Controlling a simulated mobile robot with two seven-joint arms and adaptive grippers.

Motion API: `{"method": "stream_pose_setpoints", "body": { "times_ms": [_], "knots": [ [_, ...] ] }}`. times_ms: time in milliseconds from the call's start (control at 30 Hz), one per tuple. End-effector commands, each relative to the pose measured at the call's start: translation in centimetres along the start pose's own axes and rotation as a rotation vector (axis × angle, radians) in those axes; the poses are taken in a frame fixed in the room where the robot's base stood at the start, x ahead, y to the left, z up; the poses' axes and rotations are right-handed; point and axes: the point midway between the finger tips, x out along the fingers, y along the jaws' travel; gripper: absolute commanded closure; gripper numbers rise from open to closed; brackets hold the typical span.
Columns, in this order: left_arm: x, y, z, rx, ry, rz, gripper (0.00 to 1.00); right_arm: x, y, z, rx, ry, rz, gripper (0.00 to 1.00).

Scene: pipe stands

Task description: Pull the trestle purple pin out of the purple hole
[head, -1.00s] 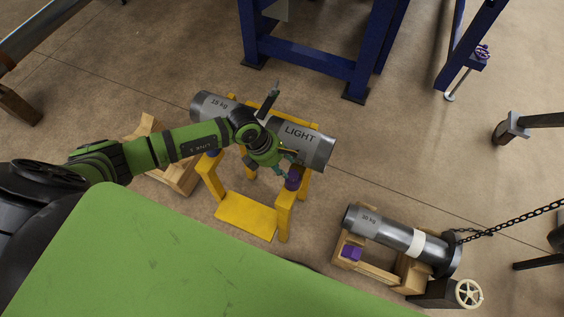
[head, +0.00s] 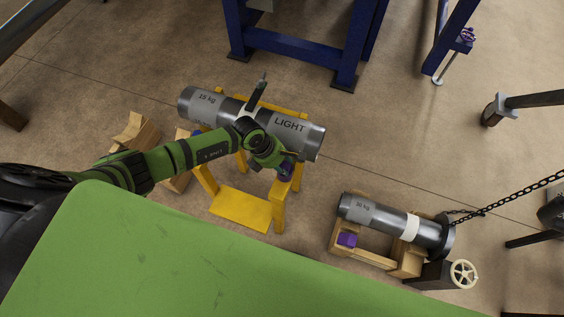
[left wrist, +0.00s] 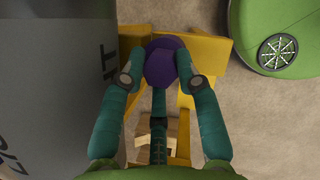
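The trestle's purple pin (head: 286,171) stands at the top of the near right leg of the yellow trestle (head: 240,210). My left gripper (head: 283,163) is right at the pin and partly covers it. In the left wrist view, the round purple head of the pin (left wrist: 160,60) lies between the two teal fingertips of my left gripper (left wrist: 160,75), with a third finger below. The fingers look open around the head; I cannot tell whether they touch it. The purple hole is hidden. My right gripper is not in view.
A grey pipe marked LIGHT (head: 290,128) lies across the trestle, close beside my left gripper. A second pipe (head: 370,212) rests on a wooden stand at right, with another purple part (head: 347,240). Blue frames (head: 300,55) stand behind.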

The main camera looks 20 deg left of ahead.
Motion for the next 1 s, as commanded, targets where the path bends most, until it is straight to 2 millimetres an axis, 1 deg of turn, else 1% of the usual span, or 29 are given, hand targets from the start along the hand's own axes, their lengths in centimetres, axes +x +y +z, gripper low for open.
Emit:
{"method": "stream_pose_setpoints", "body": {
  "times_ms": [433, 1000],
  "knots": [
    [0.0, -0.1, 0.1, -0.001, -0.002, -0.002, 1.00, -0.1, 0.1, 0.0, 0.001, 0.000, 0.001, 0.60],
    [-1.2, -0.1, 0.6, 0.000, -0.003, -0.001, 1.00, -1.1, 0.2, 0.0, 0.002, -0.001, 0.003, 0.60]
  ]
}}
